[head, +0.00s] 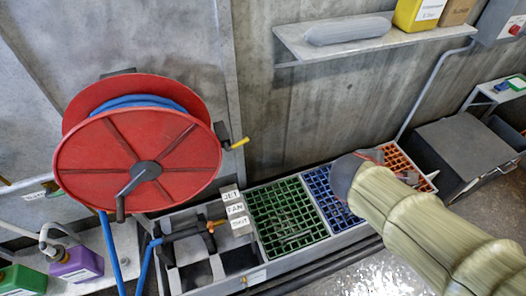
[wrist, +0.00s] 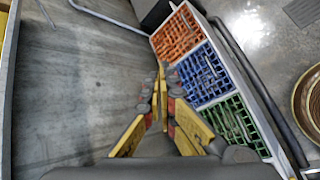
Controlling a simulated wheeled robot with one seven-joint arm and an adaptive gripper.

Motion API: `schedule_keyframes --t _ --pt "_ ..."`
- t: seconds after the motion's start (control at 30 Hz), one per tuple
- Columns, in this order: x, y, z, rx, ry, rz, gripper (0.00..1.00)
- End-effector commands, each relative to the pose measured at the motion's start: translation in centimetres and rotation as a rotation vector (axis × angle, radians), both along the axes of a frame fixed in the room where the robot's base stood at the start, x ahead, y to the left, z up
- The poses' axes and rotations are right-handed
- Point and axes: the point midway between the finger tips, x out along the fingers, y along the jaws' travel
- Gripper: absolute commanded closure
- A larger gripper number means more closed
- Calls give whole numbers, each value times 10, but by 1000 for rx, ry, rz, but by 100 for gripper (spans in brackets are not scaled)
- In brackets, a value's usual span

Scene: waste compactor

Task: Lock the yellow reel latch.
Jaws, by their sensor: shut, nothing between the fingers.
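The yellow reel latch (head: 239,143) is a small yellow-tipped lever at the right side of the red hose reel (head: 138,150), by a dark bracket. It sticks out to the right, tilted slightly up. I cannot tell from its look whether it is locked. The latch does not show in the wrist view. My gripper (wrist: 160,82) has yellow fingers that come together, shut and empty, above the coloured grates. In the head view my sleeved arm hides most of the gripper, well to the right of the latch and apart from it.
Green (head: 286,215), blue (head: 329,192) and orange (head: 397,158) grates sit in a long grey trough along the wall. A labelled block (head: 236,212) stands between reel and green grate. A shelf (head: 345,42) juts out above. The wall space between latch and arm is open.

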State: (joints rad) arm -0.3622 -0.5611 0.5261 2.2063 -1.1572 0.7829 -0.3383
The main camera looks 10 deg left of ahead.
Motion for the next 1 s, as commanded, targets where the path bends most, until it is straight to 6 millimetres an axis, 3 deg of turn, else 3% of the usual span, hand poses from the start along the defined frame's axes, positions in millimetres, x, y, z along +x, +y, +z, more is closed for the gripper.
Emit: schedule_keyframes --t 0.1,0.27,0.4,0.53,0.7,1.0 --pt "43 51 -15 -275 46 323 100" --pt "78 143 -48 -640 75 771 100" --pt "80 231 -91 -930 72 1141 100" --pt "63 293 -130 -1138 48 1407 100" --pt "41 336 -161 -1288 16 1599 100" --pt "36 344 -168 -1323 7 1642 100"
